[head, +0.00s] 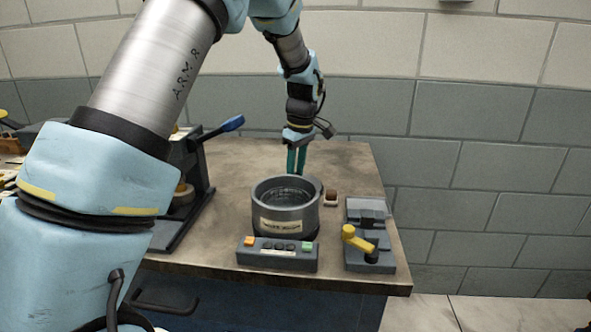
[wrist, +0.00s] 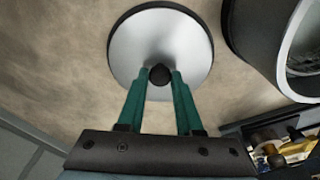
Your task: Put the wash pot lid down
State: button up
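The wash pot lid (wrist: 185,42) is a round pale metal disc with a dark rim and a black knob, seen in the wrist view against the bench top. My gripper (wrist: 160,76) has its two green fingers against either side of the knob, with no clear gap. In the head view my gripper (head: 296,172) points down just behind the wash pot (head: 285,220), which hides the lid. I cannot tell whether the lid touches the bench. The labelled grey pot stands open; its rim also shows in the wrist view (wrist: 280,75).
A control box (head: 277,254) with orange and green buttons sits before the pot. A device with a yellow handle (head: 358,240) stands right of it, a small brown block (head: 330,198) behind that. A lever press (head: 200,180) stands left. Bench (head: 240,155) behind the press and pot is clear.

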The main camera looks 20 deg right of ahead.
jog(key=o, duration=0.4)
notch_tip(320, 180, up, 12)
jog(key=s+b, duration=0.1)
jog(key=shift+s+d, duration=0.15)
jog(key=shift+d, duration=0.2)
dwell(0.5)
